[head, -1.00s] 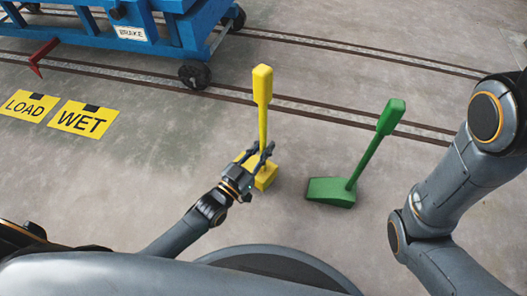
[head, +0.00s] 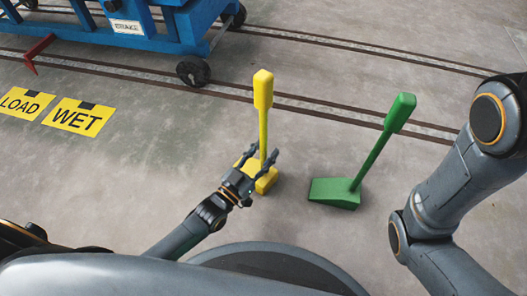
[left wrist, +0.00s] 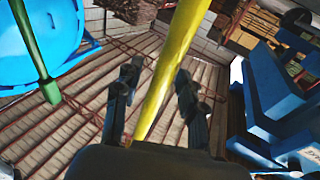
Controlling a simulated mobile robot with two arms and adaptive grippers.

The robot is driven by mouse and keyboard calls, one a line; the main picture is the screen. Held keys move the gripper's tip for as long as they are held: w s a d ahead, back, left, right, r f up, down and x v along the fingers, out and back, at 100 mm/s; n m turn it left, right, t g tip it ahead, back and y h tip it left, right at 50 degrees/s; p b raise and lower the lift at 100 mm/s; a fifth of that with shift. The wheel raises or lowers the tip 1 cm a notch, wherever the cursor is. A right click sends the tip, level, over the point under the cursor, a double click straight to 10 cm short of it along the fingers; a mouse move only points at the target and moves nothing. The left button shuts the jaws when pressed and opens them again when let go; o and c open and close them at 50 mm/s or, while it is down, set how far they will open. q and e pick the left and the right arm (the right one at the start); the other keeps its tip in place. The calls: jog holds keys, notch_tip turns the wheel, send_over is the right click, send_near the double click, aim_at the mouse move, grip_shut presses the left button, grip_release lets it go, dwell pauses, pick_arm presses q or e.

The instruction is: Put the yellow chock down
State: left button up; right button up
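The yellow chock (head: 266,182) stands on the concrete floor, its wedge flat and its long handle (head: 263,110) upright. My left gripper (head: 260,157) is low on the handle, just above the wedge, and partly hides the wedge. In the left wrist view the gripper (left wrist: 156,90) is open, with the yellow handle (left wrist: 170,70) between its fingers and gaps on both sides. My right arm shows at the right, but its gripper is out of view.
A green chock (head: 334,192) with a tilted handle stands just right of the yellow one. A blue cart (head: 150,30) with black wheels is at the upper left, near floor rails (head: 330,114). Yellow LOAD (head: 24,103) and WET (head: 78,117) signs lie left. Floor between is clear.

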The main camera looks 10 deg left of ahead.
pick_arm(q)
jog(key=shift+s+a+r, duration=0.1)
jog(key=shift+s+r, duration=0.05)
jog(key=p+v, duration=0.5)
jog(key=v, duration=0.6)
jog(key=shift+s+a, duration=0.2)
jog(key=shift+s, duration=0.1)
